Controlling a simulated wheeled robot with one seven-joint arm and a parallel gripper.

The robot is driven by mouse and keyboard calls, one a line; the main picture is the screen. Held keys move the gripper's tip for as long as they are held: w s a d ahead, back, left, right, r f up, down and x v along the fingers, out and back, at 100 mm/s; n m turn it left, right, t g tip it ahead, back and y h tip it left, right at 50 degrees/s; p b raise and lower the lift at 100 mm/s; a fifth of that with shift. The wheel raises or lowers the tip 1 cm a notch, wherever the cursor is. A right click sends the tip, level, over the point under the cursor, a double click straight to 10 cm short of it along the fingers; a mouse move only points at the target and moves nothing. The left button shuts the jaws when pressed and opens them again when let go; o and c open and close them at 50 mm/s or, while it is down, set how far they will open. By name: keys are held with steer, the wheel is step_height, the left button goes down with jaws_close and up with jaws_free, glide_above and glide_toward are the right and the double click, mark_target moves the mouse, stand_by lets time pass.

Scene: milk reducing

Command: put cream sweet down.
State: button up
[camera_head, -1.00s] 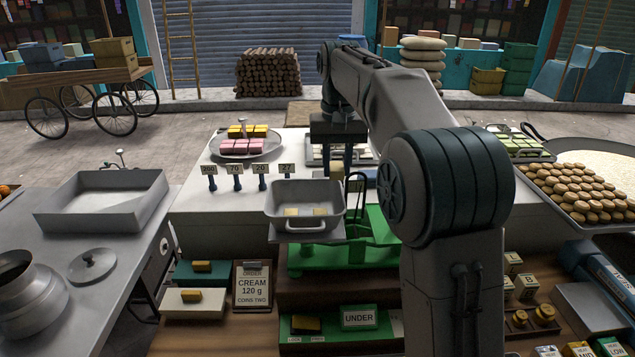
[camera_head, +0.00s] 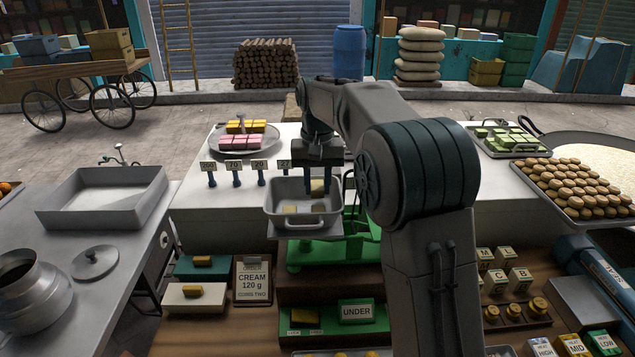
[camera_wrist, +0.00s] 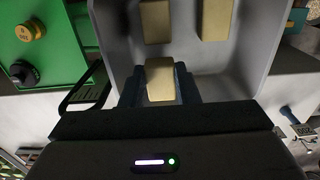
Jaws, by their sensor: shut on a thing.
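My gripper (camera_head: 317,187) is shut on a pale cream sweet (camera_wrist: 160,80), which shows between the fingertips in the wrist view. The gripper points down into the back right part of a grey metal pan (camera_head: 278,221) on the green scale (camera_head: 312,255). Two more cream sweets lie on the pan floor, as the wrist view shows: one cream sweet (camera_wrist: 155,20) and another cream sweet (camera_wrist: 217,18). I cannot tell whether the held sweet touches the pan floor. The order card (camera_head: 252,280) reads CREAM 120 g, COINS TWO.
A sign (camera_head: 356,311) reads UNDER. A plate of pink and yellow sweets (camera_head: 240,142) stands behind the pan to the left, past small number tags (camera_head: 234,165). A tray of green sweets (camera_head: 508,138) and a tray of brown sweets (camera_head: 575,188) are at right.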

mark_target(318, 188)
steer(key=shift+f, duration=0.6)
steer(key=o, duration=1)
steer(key=shift+c, duration=0.2)
steer(key=shift+r, duration=0.15)
step_height(318, 188, up, 13)
